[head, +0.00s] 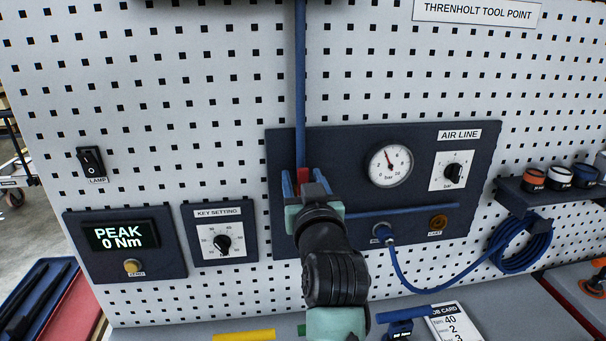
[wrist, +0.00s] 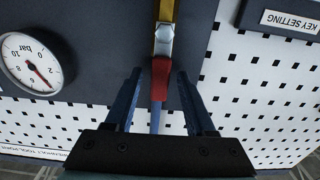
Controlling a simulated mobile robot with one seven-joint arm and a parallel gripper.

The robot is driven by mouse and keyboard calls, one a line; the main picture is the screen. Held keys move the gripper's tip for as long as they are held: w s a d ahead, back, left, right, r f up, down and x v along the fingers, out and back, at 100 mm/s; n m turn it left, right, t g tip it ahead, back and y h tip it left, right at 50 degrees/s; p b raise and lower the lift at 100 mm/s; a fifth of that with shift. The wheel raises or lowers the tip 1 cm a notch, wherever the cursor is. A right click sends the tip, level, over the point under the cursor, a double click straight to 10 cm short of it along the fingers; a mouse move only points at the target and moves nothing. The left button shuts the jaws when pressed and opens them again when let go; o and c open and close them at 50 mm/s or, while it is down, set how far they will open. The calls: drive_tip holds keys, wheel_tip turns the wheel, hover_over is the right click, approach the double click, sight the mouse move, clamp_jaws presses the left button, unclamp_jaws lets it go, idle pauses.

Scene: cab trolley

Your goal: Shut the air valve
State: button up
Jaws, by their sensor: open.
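The air valve shows a red handle (head: 302,176) on the dark air line panel, below a vertical blue pipe (head: 300,80). In the wrist view the red handle (wrist: 160,78) lies in line with the pipe, with a silver part (wrist: 163,40) and a yellow piece (wrist: 166,10) beyond it. My gripper (head: 304,184) is at the valve, and its open fingers also show in the wrist view (wrist: 160,84), one on each side of the red handle. I see gaps between fingers and handle. My wrist hides the lower valve in the head view.
A pressure gauge (head: 389,166) and an air line dial (head: 453,171) sit right of the valve. A key setting dial (head: 222,243) is to the left. A blue hose (head: 405,280) hangs at lower right, below a blue bar (head: 400,211).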

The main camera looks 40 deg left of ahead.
drive_tip(key=shift+w, duration=0.1)
drive_tip(key=shift+c, duration=0.2)
clamp_jaws()
drive_tip(key=shift+a, duration=0.1)
idle(1.2)
